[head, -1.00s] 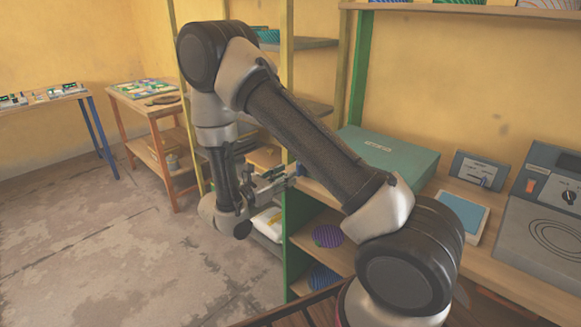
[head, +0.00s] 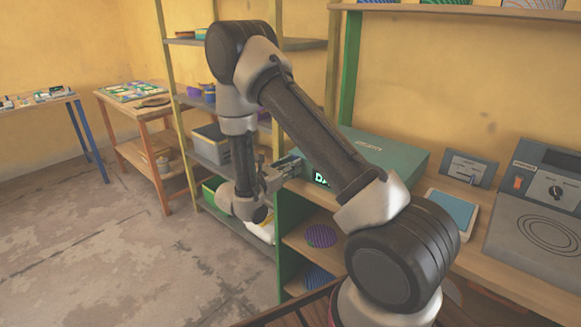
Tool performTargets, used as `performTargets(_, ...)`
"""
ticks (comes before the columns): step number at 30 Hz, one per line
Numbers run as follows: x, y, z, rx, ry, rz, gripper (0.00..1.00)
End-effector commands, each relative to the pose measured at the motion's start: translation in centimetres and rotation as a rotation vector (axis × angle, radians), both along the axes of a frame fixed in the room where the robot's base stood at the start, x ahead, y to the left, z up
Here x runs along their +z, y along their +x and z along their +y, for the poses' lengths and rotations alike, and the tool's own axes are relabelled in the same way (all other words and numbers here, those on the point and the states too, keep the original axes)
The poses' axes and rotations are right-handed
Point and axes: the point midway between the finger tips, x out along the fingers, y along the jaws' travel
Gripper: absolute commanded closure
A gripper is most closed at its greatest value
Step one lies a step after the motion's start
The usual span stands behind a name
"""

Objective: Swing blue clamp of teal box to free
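The teal box (head: 395,155) sits on the wooden bench to the right of my forearm. Its top is flat and its left part is hidden behind my arm. Part of its dark front with bright lettering (head: 321,181) shows beneath the arm. I cannot make out a blue clamp on it. My gripper (head: 285,168) is just left of the box, at about the height of the bench top. Its fingers are small and partly hidden, so I cannot tell whether they are open or shut, or whether they touch the box.
A grey machine with a dial (head: 540,205), a small grey panel (head: 468,168) and a blue-topped pad (head: 451,215) stand on the bench at right. Round striped pieces (head: 321,236) lie on shelves below. A metal shelf (head: 205,150) stands behind my arm. The floor at left is clear.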

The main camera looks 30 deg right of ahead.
Motion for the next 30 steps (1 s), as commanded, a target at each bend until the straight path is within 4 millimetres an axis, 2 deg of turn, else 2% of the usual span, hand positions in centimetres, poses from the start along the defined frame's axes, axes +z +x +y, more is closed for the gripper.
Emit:
performTargets(1, 0.0, 0.0, 0.01, 0.0, 0.0, 0.0, 0.9)
performTargets(3, 0.0, 0.0, 0.01, 0.0, 0.0, 0.0, 1.0)
performTargets(17, -0.01, 0.14, 0.08, 0.0, -0.031, 0.075, 1.0)
performTargets(30, -0.18, 0.76, 0.33, 0.0, -0.17, 0.414, 1.0)
